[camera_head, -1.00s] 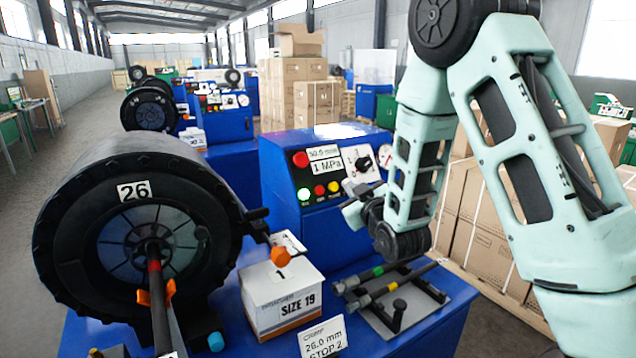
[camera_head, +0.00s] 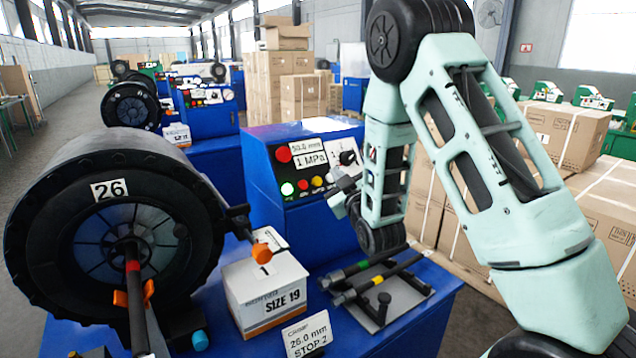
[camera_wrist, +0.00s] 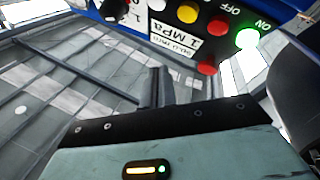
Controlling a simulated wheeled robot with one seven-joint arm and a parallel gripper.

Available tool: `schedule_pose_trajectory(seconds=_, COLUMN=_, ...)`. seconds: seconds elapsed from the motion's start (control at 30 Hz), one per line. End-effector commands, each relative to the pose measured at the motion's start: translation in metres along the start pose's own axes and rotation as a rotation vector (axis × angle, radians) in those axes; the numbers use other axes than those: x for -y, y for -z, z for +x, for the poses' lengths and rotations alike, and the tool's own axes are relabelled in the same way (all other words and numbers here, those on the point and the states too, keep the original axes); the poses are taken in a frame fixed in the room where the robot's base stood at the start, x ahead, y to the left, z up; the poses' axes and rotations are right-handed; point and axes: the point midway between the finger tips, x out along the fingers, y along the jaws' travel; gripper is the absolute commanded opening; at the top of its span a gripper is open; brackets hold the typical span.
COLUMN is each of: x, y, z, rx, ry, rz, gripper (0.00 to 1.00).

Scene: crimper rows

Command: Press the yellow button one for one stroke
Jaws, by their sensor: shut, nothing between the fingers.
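In the wrist view the panel is upside down, with the yellow button (camera_wrist: 187,13) at the top, beside the red OFF and glowing green ON buttons. My gripper (camera_head: 337,194) is shut and empty, just right of and below the yellow button in the head view. Its fingers (camera_wrist: 157,88) point toward the panel with a visible gap.
A larger red button (camera_head: 283,155) and a black knob (camera_head: 347,158) share the panel. A big black wheel marked 26 (camera_head: 60,225) stands left.

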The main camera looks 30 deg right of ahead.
Motion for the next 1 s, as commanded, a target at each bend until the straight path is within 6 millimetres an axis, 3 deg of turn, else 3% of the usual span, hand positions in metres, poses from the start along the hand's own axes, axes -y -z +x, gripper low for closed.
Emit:
schedule_pose_trajectory(seconds=0.43, x=0.029, y=-0.030, z=0.037, rx=0.000, ry=0.000, rz=-0.001, gripper=0.00)
schedule_pose_trajectory(seconds=1.0, x=0.031, y=-0.031, z=0.042, rx=0.001, ry=0.000, rz=0.000, gripper=0.00)
